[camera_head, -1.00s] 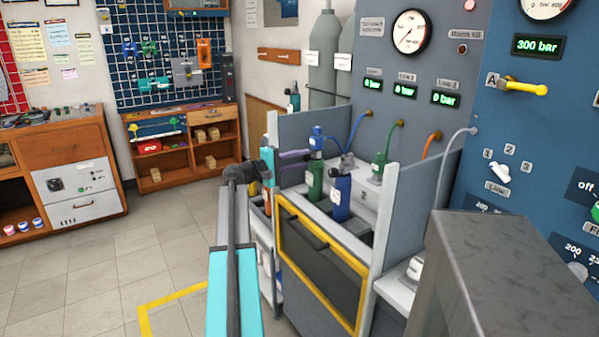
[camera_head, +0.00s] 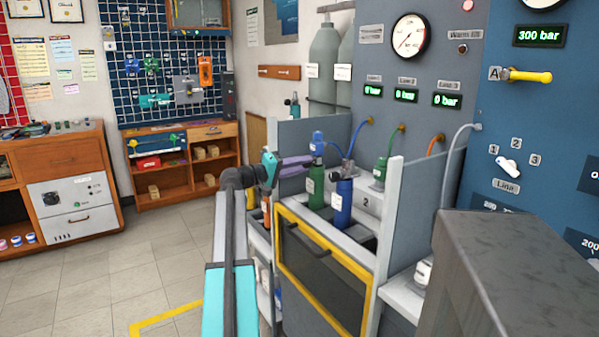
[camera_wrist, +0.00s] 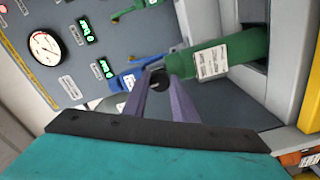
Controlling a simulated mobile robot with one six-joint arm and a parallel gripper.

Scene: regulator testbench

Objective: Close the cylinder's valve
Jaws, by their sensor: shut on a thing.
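A green cylinder (camera_head: 316,186) with a white label stands in the left slot of the bench, with a blue connector (camera_head: 318,142) on its top. In the wrist view, the green cylinder (camera_wrist: 215,60) lies across the upper right and the blue connector (camera_wrist: 128,80) is beside its neck. Its round black valve knob (camera_wrist: 158,79) sits between my purple fingertips. My gripper (camera_head: 308,160) reaches the cylinder's neck from the left. My gripper also shows in the wrist view (camera_wrist: 162,88), shut on the knob. The knob is hidden in the head view.
A grey side panel (camera_head: 409,214) and a yellow-framed front (camera_head: 322,274) bound the bench. Open floor (camera_head: 100,275) lies to the left.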

